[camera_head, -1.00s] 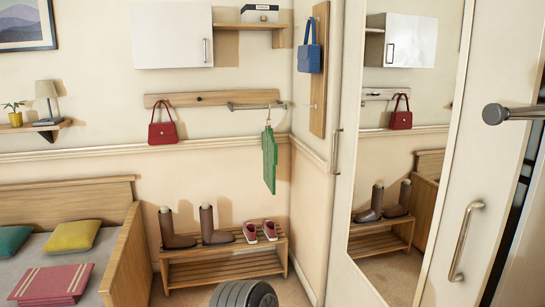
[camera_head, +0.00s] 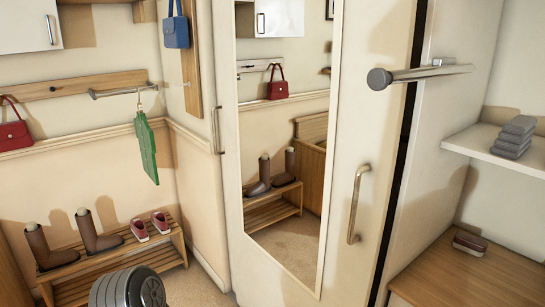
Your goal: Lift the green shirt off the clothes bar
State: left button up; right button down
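The green shirt (camera_head: 146,148) hangs from a hanger on the metal clothes bar (camera_head: 118,91) at the left of the head view. The bar sticks out from a wooden wall rail (camera_head: 60,87). The shirt hangs free, edge-on to me, above the shoe rack. Neither of my grippers shows in the view. A dark round ribbed part at the bottom looks like part of my own body.
A slatted shoe rack (camera_head: 112,266) with boots and red shoes stands below the shirt. A mirrored wardrobe door (camera_head: 287,150) is in the middle. At right, another metal bar (camera_head: 420,73) projects near an open closet with folded grey cloth (camera_head: 514,137).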

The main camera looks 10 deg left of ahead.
aim_at(145, 134)
jog(key=i+j, duration=0.2)
jog(key=i+j+z, duration=0.15)
jog(key=j, duration=0.3)
jog(key=i+j, duration=0.25)
jog(key=i+j+z, duration=0.1)
jog(key=j, duration=0.35)
jog(key=i+j, duration=0.3)
jog(key=i+j+z, duration=0.15)
jog(key=j, duration=0.25)
jog(key=i+j, duration=0.2)
jog(key=j, duration=0.2)
jog(key=i+j+z, duration=0.1)
jog(key=j, duration=0.3)
jog(key=i+j+z, duration=0.15)
jog(key=j, duration=1.1)
jog(key=j+z, duration=0.2)
jog(key=j, duration=1.05)
